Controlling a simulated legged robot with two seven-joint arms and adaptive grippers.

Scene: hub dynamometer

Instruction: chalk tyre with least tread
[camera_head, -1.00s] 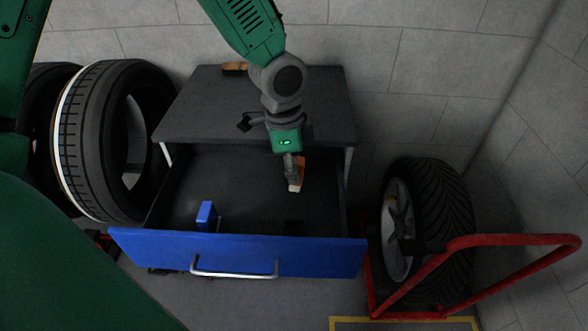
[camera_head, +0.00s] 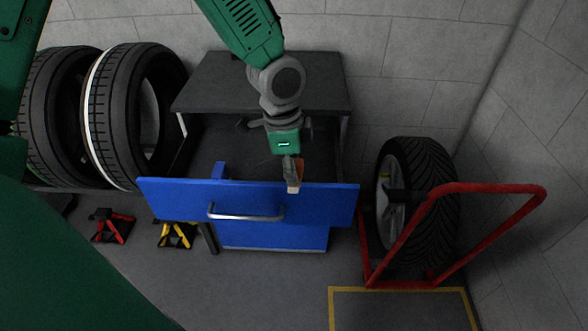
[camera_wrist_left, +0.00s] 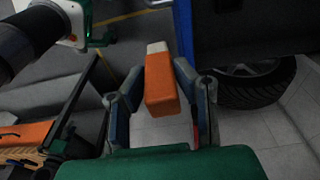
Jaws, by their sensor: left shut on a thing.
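My left gripper (camera_head: 290,170) is shut on an orange chalk holder with a white tip (camera_wrist_left: 160,85). In the head view it hangs over the drawer's front edge, tip downward; in the left wrist view the holder sits between the two fingers. Two dark tyres stand at the left against the wall: an outer tyre (camera_head: 48,120) and a tyre with a white band (camera_head: 108,118) beside it. A third tyre (camera_head: 435,200) with a metal rim stands at the right. The tyres are apart from the gripper. My right gripper is not in view.
A blue drawer (camera_head: 320,205) stands open under a dark bench top (camera_head: 225,80); a small blue block (camera_head: 219,170) is inside. Red (camera_head: 112,225) and yellow (camera_head: 175,236) stands sit on the floor at the left.

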